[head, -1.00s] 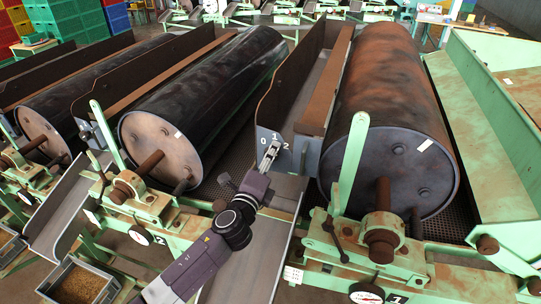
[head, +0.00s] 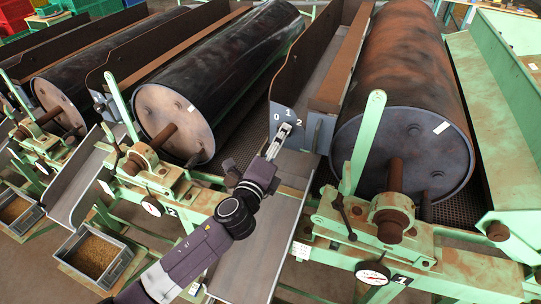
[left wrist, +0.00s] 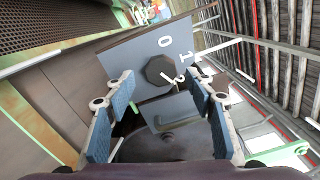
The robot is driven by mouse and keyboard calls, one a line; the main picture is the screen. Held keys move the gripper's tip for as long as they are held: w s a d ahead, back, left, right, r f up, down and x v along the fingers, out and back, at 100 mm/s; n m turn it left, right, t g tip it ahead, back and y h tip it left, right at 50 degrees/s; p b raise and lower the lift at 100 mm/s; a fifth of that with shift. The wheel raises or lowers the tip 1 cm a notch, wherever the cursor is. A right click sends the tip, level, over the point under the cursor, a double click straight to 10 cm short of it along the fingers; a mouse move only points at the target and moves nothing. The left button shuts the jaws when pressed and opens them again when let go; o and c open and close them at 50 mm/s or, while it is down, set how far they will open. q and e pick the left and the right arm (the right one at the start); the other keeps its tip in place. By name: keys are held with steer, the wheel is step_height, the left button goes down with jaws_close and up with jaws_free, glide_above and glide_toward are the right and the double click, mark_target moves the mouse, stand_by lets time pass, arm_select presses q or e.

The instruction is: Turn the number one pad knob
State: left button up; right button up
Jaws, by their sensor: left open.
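The number one pad knob (left wrist: 160,71) is a dark, many-sided knob on a grey-blue plate (left wrist: 128,62) with white numbers 0 and 1 showing in the left wrist view. A small white mark lies at its lower right. In the head view the plate (head: 278,126) shows 0, 1 and 2 beside the rusty-brown drum (head: 410,60) above the label 1 (head: 401,280); my gripper covers the knob. My left gripper (head: 285,130) is open in front of it. In the left wrist view its fingers (left wrist: 160,84) stand apart on either side of the knob, not closed on it. My right gripper is not in view.
A green lever (head: 362,145) stands upright right of the plate. A rusty shaft and bearing (head: 391,215) and a dial (head: 373,272) sit on the green frame. A black drum (head: 215,75) is to the left. A grey chute (head: 262,245) lies below my arm.

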arm_select(q)
steer(key=v, duration=0.8)
